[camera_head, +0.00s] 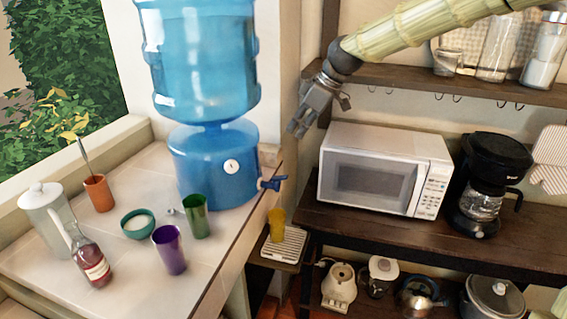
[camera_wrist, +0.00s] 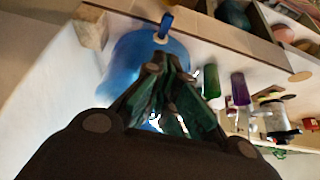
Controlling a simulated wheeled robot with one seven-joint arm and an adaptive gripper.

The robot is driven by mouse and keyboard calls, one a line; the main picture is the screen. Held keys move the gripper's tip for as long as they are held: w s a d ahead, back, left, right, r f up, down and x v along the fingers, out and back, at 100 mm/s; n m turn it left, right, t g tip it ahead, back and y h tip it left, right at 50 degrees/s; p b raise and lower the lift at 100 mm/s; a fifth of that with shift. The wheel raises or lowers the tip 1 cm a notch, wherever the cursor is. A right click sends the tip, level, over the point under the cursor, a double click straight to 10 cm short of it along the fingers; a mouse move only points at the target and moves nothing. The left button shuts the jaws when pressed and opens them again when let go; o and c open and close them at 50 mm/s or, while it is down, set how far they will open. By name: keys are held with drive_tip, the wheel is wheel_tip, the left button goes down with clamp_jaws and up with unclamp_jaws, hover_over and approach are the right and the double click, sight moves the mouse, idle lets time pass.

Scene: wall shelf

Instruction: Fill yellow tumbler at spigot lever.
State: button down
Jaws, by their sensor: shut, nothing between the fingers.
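The yellow tumbler (camera_head: 277,225) stands upright on a slatted drip tray (camera_head: 282,247), below the spigot. The spigot lever (camera_head: 271,183) is blue and sticks out from the right side of the blue water dispenser (camera_head: 215,165). The lever also shows in the wrist view (camera_wrist: 166,24), above the dispenser base (camera_wrist: 135,62). I cannot see whether water is flowing. My gripper (camera_head: 298,131) is shut and empty, in the air above and to the right of the lever, apart from it. Its fingers (camera_wrist: 160,70) point toward the dispenser in the wrist view.
A green tumbler (camera_head: 196,216), purple tumbler (camera_head: 169,249), teal bowl (camera_head: 137,223) and bottle (camera_head: 87,254) stand on the tiled counter. A white microwave (camera_head: 384,168) and coffee maker (camera_head: 488,185) sit right of my gripper. A shelf (camera_head: 430,79) with jars is near my arm.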

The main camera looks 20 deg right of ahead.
drive_tip(key=p, duration=0.4)
hover_over(275, 177)
drive_tip(key=d, duration=0.1)
drive_tip(key=f, duration=0.5)
drive_tip(key=s+f, duration=0.1)
drive_tip(key=f, duration=0.2)
drive_tip(key=shift+d+f, duration=0.15)
drive_tip(key=shift+f, duration=0.1)
drive_tip(key=f, duration=0.1)
drive_tip(key=f+p, duration=0.1)
drive_tip(key=shift+s+d+f+p, duration=0.1)
drive_tip(key=shift+d+f+p, duration=0.2)
drive_tip(key=shift+f, duration=0.1)
drive_tip(key=shift+d+f, duration=0.1)
drive_tip(key=shift+f, duration=0.6)
drive_tip(key=shift+f, duration=0.2)
drive_tip(key=shift+s+b, duration=0.1)
drive_tip(key=shift+b, duration=0.35)
